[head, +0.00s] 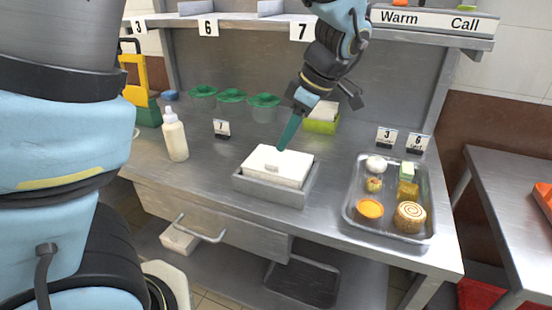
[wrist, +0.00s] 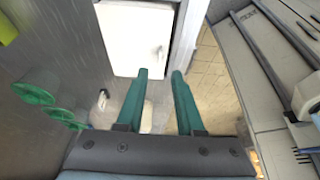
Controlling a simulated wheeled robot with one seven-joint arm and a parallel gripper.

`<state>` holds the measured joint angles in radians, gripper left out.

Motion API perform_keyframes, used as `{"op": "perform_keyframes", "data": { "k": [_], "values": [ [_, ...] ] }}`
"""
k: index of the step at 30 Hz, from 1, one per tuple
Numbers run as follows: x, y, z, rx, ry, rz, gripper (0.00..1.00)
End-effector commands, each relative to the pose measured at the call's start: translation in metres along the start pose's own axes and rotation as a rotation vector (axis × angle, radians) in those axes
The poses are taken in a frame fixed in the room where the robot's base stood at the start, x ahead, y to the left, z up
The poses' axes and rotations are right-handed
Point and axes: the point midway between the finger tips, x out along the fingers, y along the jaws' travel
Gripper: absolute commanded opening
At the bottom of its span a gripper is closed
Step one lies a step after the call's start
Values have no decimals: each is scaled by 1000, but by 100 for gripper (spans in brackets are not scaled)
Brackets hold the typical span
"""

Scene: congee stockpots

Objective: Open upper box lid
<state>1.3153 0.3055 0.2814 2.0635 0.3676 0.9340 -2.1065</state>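A white lid (head: 278,165) lies flat and closed on a grey metal box (head: 303,193) in the middle of the counter. A small pale handle (head: 272,168) sits on the lid near its front side. My gripper (head: 281,149) comes down from above with its teal fingers pointing at the lid's back part; in this view they overlap into one. In the wrist view my gripper (wrist: 160,72) has its two fingers apart with nothing held between them. The lid (wrist: 130,38) and its small handle (wrist: 160,51) show just beyond the fingertips. Contact with the lid cannot be told.
A metal tray (head: 351,218) with several food items stands right of the box. A white squeeze bottle (head: 175,136) stands left. Green-lidded containers (head: 231,96) and a lime-green bin (head: 320,126) are at the back. An upper shelf (head: 475,43) runs above.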

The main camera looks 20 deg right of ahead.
Motion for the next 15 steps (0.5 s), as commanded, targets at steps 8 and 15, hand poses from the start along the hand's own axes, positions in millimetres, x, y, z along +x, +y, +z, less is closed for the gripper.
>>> {"op": "perform_keyframes", "data": {
  "k": [8, 15],
  "values": [
    [50, -1, -1, 1, 1, -5, 36],
    [72, 0, 0, 0, 0, -1, 36]
  ]
}}
